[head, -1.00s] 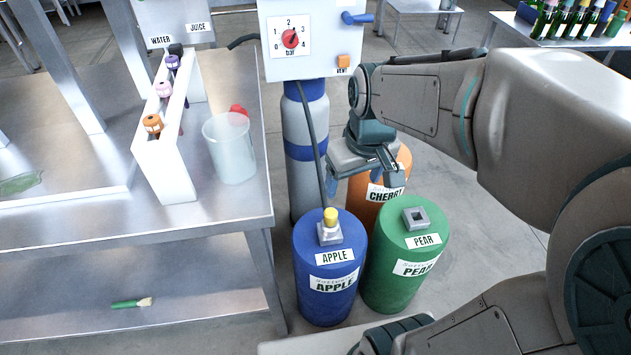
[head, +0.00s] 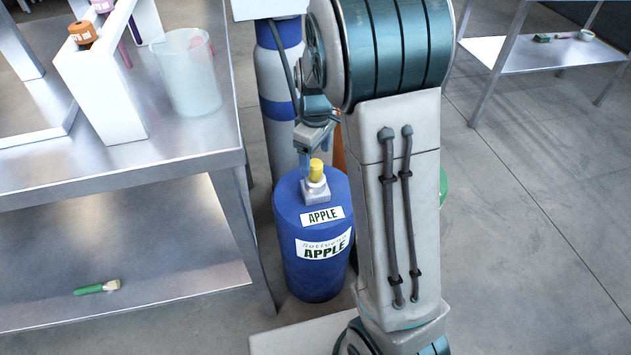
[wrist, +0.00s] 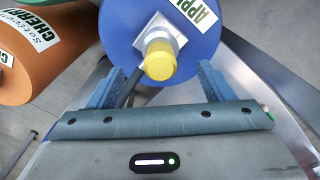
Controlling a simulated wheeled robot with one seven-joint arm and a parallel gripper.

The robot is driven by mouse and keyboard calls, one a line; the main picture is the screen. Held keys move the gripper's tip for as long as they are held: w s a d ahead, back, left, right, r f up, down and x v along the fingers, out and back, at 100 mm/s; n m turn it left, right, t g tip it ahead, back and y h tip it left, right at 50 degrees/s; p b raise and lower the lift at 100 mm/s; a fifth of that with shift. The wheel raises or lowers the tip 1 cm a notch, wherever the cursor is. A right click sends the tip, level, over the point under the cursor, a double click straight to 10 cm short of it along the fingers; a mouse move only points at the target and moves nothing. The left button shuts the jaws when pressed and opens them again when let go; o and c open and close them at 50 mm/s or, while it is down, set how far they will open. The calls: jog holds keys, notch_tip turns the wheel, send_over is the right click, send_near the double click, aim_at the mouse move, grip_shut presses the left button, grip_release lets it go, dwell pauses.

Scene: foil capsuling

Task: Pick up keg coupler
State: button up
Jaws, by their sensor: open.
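The keg coupler, a grey metal piece with a yellow top (head: 316,170), sits upright on the blue APPLE keg (head: 290,240). In the wrist view its yellow cap (wrist: 160,62) lies ahead of and between my gripper's two blue fingers. My gripper (wrist: 157,88) is open and empty there, with the fingers spread to either side of the cap and no contact clear. In the head view my gripper (head: 311,160) is just behind and above the coupler, partly hidden by my arm.
The orange CHERRY keg (wrist: 38,55) stands beside the blue keg. The green keg (head: 443,186) is mostly hidden behind my arm. A grey-blue cylinder (head: 283,155) stands behind. A metal table (head: 190,165) with a clear jug (head: 187,80) is at left.

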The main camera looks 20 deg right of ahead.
aim_at(315, 176)
notch_tip(315, 176, down, 8)
jog(key=shift+w+a+f+b, duration=0.1)
jog(key=shift+b, duration=1.1)
jog(key=c, duration=1.3)
